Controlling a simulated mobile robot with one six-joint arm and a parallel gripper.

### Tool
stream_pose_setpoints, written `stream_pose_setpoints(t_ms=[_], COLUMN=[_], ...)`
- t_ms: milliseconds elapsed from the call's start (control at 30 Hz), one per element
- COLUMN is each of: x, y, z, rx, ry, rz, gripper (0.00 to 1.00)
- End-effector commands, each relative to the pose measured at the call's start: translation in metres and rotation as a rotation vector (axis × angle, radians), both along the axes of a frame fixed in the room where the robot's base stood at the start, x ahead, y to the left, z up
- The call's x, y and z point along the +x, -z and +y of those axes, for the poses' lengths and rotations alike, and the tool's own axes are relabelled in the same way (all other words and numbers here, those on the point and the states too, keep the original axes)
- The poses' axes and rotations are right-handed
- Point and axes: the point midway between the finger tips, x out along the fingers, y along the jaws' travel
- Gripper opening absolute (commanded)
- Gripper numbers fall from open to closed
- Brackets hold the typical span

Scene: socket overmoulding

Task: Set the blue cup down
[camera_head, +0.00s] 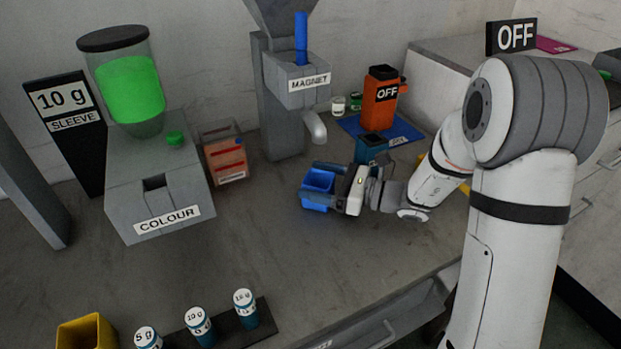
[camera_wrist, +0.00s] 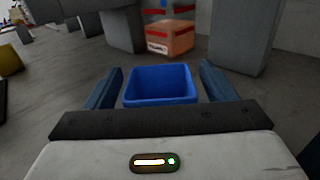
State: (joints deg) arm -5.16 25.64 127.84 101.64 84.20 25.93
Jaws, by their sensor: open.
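The blue cup (camera_head: 318,187) is a square open container that stands upright on the grey worktop, right of the middle in the head view. In the wrist view the blue cup (camera_wrist: 160,85) sits between the two fingers of my gripper (camera_wrist: 162,88), with a visible gap on each side. My gripper (camera_head: 332,184) is open around the cup, low over the worktop. The cup looks empty in the wrist view. Its underside is hidden.
The magnet hopper (camera_head: 282,110) stands behind the cup. An orange box (camera_head: 225,158) is beside the colour dispenser (camera_head: 160,190). An orange unit marked OFF (camera_head: 380,100) and a dark teal container (camera_head: 371,150) are behind my gripper. Worktop left and front of the cup is clear.

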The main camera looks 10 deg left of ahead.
Motion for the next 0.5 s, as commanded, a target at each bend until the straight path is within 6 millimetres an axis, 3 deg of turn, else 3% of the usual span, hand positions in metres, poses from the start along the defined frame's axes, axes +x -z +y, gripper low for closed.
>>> stream_pose_setpoints(t_ms=[300, 500], x=[-0.008, -0.012], y=[-0.001, 0.000], z=[-0.069, -0.095], rx=[0.000, 0.000], ry=[0.006, 0.003], rz=[0.000, 0.000], gripper=[0.78, 0.78])
